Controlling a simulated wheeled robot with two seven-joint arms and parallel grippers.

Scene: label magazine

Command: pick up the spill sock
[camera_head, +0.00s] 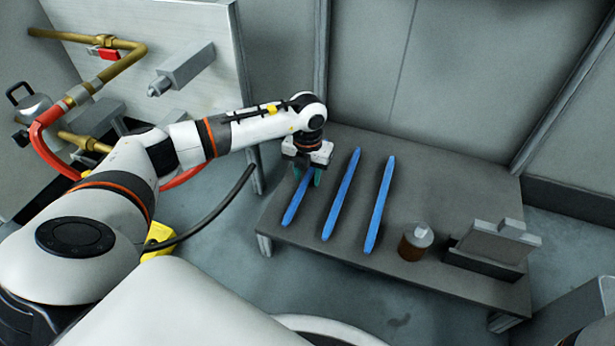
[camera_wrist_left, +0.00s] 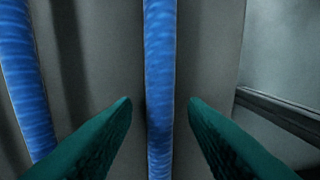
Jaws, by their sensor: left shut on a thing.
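Three long blue spill socks lie side by side on a low grey table (camera_head: 410,170). My left gripper (camera_head: 309,178) is over the far part of the leftmost spill sock (camera_head: 296,205) and is shut on it. In the left wrist view this sock (camera_wrist_left: 160,80) runs between the two green fingers, still close to the table top. The middle spill sock (camera_head: 341,195) and the right spill sock (camera_head: 379,205) lie free. A neighbouring sock (camera_wrist_left: 25,85) shows at the left of the wrist view. The gripper hides the held sock's far end in the head view. My right gripper is not in view.
A brown jar with a grey lid (camera_head: 416,242) and a grey holder with upright plates (camera_head: 490,248) stand at the table's right. A wall stands behind the table. Red and brass pipes (camera_head: 50,125) and a dark hose (camera_head: 225,208) are at the left.

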